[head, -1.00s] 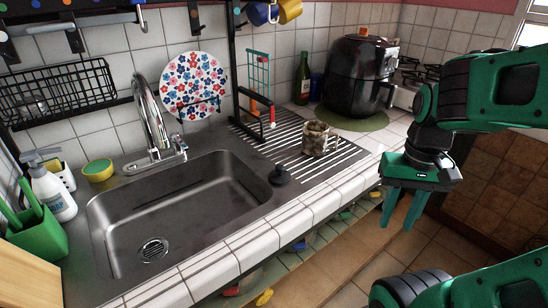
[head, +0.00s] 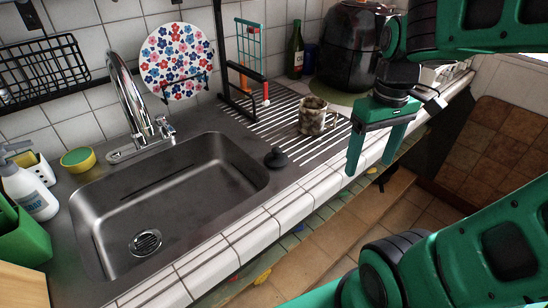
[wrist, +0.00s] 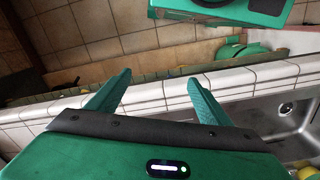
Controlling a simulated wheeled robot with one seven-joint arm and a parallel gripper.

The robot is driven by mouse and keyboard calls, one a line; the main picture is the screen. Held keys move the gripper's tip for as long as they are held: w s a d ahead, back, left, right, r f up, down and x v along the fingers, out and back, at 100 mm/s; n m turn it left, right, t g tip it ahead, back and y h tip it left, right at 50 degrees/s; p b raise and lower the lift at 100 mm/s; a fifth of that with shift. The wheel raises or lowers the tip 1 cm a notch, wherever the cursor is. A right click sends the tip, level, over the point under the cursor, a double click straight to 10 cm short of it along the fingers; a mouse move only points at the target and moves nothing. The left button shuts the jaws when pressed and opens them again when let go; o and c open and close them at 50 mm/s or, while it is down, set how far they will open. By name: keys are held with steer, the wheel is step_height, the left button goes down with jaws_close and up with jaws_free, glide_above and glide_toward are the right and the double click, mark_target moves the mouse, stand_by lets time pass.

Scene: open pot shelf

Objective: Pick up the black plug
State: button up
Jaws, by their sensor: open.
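The black plug (head: 276,158) is a small dark disc with a raised knob. In the head view it sits on the right rim of the steel sink (head: 250,200), near the tiled front edge. My gripper (head: 369,168) is open and empty, fingers pointing down, to the right of the plug and clear of it. In the wrist view the open fingers (wrist: 158,78) show against the white tiled edge, with part of the sink at right. I cannot make out the plug in the wrist view.
A patterned mug (head: 312,117) stands on the striped drainboard behind the plug. The tap (head: 140,115) rises behind the sink. A black air fryer (head: 350,45) and green bottle (head: 295,50) stand farther back. The counter between plug and gripper looks clear.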

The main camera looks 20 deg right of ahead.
steer(key=w+a+r+n, duration=0.4)
steer(key=w+a+n, duration=0.3)
steer(key=w+n, duration=0.35)
steer(key=n, duration=0.8)
glide_toward(276, 149)
steer(key=shift+d, duration=0.3)
steer(key=shift+w+a, duration=0.1)
steer(key=shift+a, duration=0.2)
step_height(276, 149, down, 11)
steer(key=shift+r, duration=0.15)
steer(key=c, duration=1.1)
